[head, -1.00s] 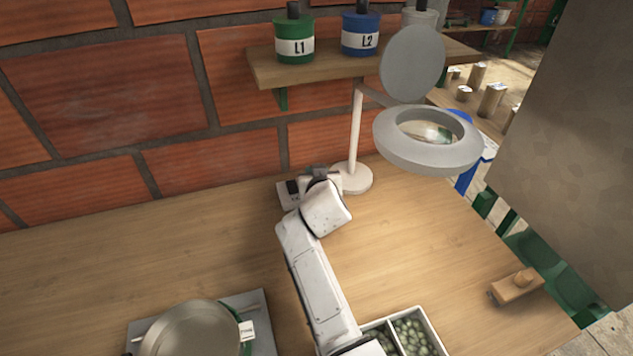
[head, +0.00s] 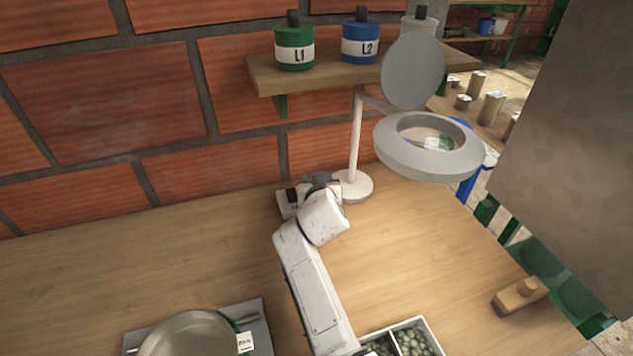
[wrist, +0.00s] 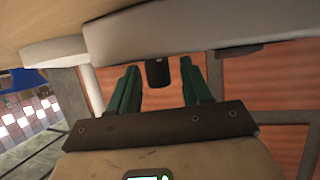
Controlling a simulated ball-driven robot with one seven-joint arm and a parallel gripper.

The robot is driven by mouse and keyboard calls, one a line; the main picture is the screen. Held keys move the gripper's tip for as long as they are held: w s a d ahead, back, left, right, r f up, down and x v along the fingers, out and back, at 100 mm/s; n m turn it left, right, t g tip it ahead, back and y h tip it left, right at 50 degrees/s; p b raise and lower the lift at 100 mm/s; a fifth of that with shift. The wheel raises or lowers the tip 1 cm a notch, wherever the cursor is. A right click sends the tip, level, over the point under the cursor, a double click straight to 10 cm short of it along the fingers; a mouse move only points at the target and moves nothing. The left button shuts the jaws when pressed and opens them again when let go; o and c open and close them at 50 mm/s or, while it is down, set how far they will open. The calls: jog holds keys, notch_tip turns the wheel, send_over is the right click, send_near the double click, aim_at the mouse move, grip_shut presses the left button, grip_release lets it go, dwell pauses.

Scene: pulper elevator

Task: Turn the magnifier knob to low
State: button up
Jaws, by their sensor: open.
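The magnifier lamp has a grey ring head (head: 430,147) with a raised lid, a white post and a round white base (head: 352,187) on the table. A small pale control box (head: 283,200) stands left of the base, mostly hidden by my wrist in the head view. In the wrist view, which looks upside down, a dark knob (wrist: 157,73) projects from the white box (wrist: 140,34). My gripper (wrist: 160,84) is open, with one green finger on each side of the knob and gaps showing between. The knob's marking and setting cannot be read.
A brick wall stands close behind the box. A shelf (head: 262,82) with labelled canisters hangs above. A pan (head: 190,335) on a grey plate, a divided tray of green beans (head: 410,340) and a wooden block (head: 520,296) lie nearer. The middle of the table is clear.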

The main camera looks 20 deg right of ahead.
jog(key=shift+s+r+p, duration=0.2)
jog(key=shift+s+p, duration=0.05)
jog(key=shift+p, duration=0.05)
jog(key=p+v, duration=0.5)
jog(key=v, duration=0.5)
jog(key=shift+s+f, duration=0.1)
jog(key=shift+s, duration=0.05)
